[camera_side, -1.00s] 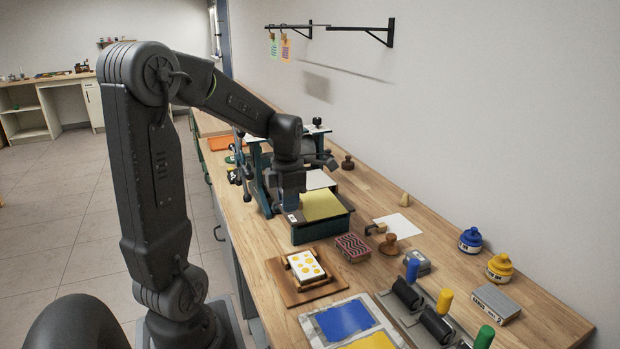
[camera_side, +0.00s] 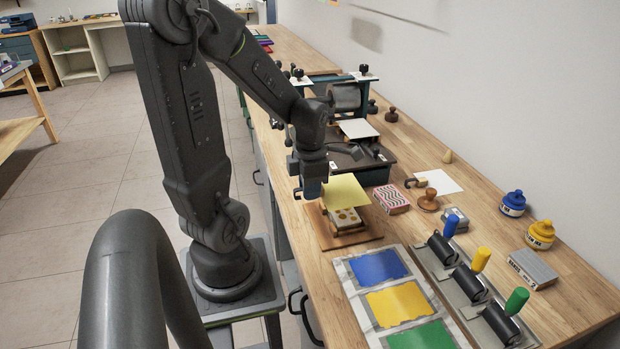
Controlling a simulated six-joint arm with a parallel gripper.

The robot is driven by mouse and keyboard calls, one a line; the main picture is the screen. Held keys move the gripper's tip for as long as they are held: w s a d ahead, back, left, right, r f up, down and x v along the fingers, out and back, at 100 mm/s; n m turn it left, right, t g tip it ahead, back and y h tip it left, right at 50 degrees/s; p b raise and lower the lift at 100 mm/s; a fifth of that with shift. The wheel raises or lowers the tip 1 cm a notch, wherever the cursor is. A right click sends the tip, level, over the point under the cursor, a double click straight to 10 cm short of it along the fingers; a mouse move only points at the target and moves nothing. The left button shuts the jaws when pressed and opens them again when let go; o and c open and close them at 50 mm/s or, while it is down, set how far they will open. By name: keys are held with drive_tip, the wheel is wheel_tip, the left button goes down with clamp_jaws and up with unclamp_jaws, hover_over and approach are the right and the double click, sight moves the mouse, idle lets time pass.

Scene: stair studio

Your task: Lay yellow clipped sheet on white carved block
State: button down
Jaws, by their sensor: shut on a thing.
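My gripper (camera_side: 313,187) is shut on the left edge of the yellow clipped sheet (camera_side: 346,191); the clip itself is hard to make out. The sheet is held out nearly flat above the rear part of the white carved block (camera_side: 344,219). The block shows round carved shapes on its top and sits in a wooden holder on a brown board (camera_side: 327,237). The sheet hides the block's rear part. I cannot tell whether the sheet touches the block.
A press with a dark bed (camera_side: 372,166) stands just behind. A red patterned block (camera_side: 392,199) and a wooden-handled stamp (camera_side: 428,199) are to the right. A sheet of blue, yellow and green patches (camera_side: 347,282) and rollers (camera_side: 467,283) lie in front.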

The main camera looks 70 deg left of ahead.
drive_tip(key=shift+f, duration=3)
drive_tip(key=shift+f, duration=0.15)
drive_tip(key=c, duration=0.9)
unclamp_jaws()
drive_tip(key=shift+r, duration=4.05)
